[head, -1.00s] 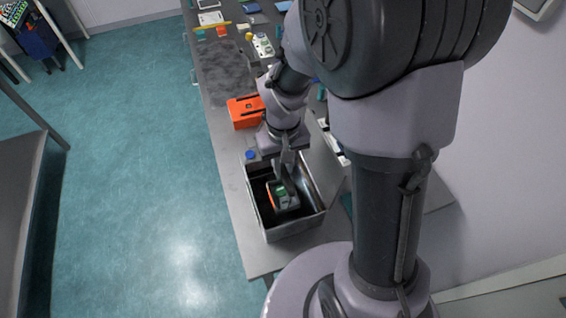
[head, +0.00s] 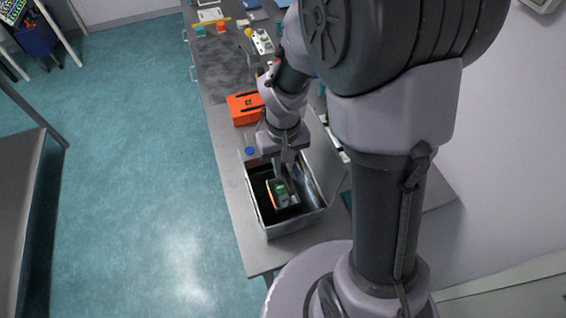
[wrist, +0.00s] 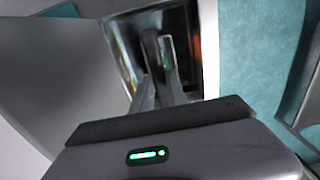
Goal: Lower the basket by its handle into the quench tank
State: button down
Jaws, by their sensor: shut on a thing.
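The quench tank (head: 297,223) is an open metal box with a dark inside, standing near the front end of the bench. The basket (head: 283,196) is small, with green and orange showing in it, and sits within the tank's walls. My gripper (head: 281,175) points down into the tank, shut on the basket's handle, which is mostly hidden by the fingers. In the wrist view the fingers (wrist: 162,88) reach toward the dark tank opening. I cannot tell whether the basket touches the tank floor.
An orange box (head: 244,108) stands on the bench just behind the tank, with a small blue cap (head: 249,150) between them. The bench (head: 232,170) holds several small items farther back. Open floor lies to the left.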

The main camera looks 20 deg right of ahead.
jog(key=shift+f+b, duration=0.35)
jog(key=shift+f, duration=0.05)
jog(key=c, duration=1.3)
grip_release()
jog(key=shift+o, duration=0.2)
notch_tip(320, 180, up, 18)
jog(key=p, duration=0.5)
jog(key=shift+f, duration=0.25)
